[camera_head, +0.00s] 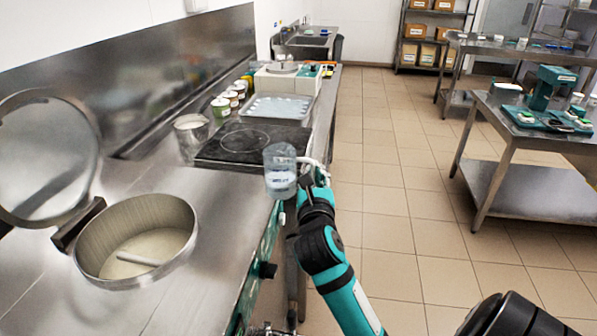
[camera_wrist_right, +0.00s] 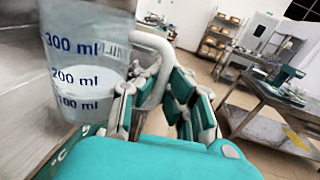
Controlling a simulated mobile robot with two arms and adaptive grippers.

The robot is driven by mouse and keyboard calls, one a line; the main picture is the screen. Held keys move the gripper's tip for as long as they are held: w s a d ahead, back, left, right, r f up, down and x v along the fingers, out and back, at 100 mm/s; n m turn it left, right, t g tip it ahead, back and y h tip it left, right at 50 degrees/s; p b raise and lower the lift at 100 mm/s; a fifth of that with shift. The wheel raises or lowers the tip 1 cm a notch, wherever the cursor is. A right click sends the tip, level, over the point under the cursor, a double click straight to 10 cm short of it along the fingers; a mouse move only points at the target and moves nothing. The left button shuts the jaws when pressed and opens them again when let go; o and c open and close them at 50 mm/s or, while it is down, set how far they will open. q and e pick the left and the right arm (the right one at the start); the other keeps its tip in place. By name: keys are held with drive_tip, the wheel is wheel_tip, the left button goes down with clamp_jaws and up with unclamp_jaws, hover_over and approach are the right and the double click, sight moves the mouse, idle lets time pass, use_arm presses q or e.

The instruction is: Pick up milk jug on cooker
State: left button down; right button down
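The milk jug (camera_head: 280,175) is a clear measuring jug with blue ml marks, a white handle and some white milk low inside. In the head view it is upright at the front right edge of the black cooktop (camera_head: 238,143), overlapping the counter edge. My right gripper (camera_head: 312,172) is at the jug's right side. In the right wrist view the jug (camera_wrist_right: 85,65) fills the upper left, and my right gripper (camera_wrist_right: 162,85) has its fingers closed around the white handle (camera_wrist_right: 160,52). My left gripper is not in view.
An open round pot (camera_head: 140,235) is sunk in the steel counter at the left, its lid (camera_head: 48,160) raised. A metal pot (camera_head: 190,132), several tubs and a tray (camera_head: 275,108) stand behind. Steel tables (camera_head: 540,150) stand at the right, with clear floor between.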

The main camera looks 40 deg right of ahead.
drive_tip(key=shift+s+d+r, duration=0.1)
drive_tip(key=shift+s+d, duration=0.1)
drive_tip(key=shift+s, duration=0.5)
drive_tip(key=shift+s+d+r, duration=0.1)
drive_tip(key=shift+s+d, duration=0.15)
drive_tip(key=shift+s, duration=0.4)
drive_tip(key=shift+s+d+r, duration=0.1)
drive_tip(key=shift+s+d, duration=0.1)
drive_tip(key=shift+s, duration=0.5)
drive_tip(key=shift+s+f, duration=0.1)
